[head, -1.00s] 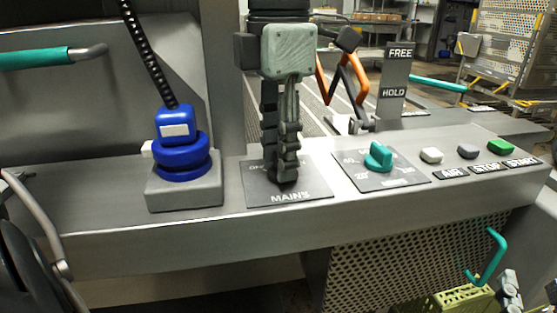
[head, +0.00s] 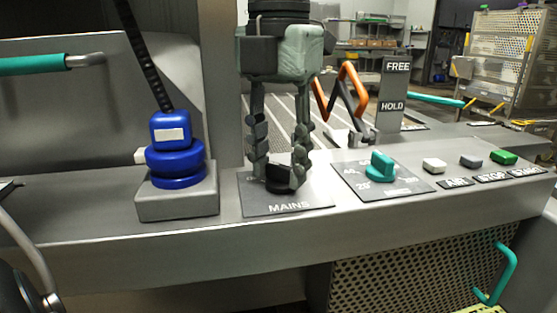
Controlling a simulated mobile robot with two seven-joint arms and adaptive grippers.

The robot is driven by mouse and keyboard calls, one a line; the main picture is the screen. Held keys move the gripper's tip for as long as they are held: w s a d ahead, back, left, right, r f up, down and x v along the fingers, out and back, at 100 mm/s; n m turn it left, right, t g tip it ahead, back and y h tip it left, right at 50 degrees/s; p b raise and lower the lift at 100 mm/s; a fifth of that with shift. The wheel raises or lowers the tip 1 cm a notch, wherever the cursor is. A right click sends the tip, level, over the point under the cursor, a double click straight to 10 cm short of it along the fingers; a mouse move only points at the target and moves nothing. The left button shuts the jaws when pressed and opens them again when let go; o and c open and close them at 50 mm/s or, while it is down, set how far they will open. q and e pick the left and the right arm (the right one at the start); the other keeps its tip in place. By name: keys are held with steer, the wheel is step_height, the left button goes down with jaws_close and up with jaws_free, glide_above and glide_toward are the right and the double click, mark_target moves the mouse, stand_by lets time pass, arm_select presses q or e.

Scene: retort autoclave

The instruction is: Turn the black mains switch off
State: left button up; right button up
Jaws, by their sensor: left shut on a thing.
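The black mains switch (head: 281,180) is a round knob on a dark plate marked MAINS (head: 288,208), on the sloping grey console. My left gripper (head: 281,175) comes down on it from above. Its two fingers stand on either side of the knob and are shut on it. The fingers and palm hide part of the knob and most of the plate's upper marking, so I cannot read which way the switch points. My right gripper is out of view.
A blue connector (head: 178,152) on a grey block stands to the left. A teal dial (head: 381,165) and several push buttons (head: 434,165) lie to the right. An orange linkage (head: 348,80) and a FREE/HOLD post (head: 393,95) rise behind the console.

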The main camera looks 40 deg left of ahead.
mark_target(279, 168)
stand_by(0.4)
arm_select(q)
steer(key=o, duration=1.2)
steer(key=shift+c, duration=0.2)
step_height(279, 168, up, 12)
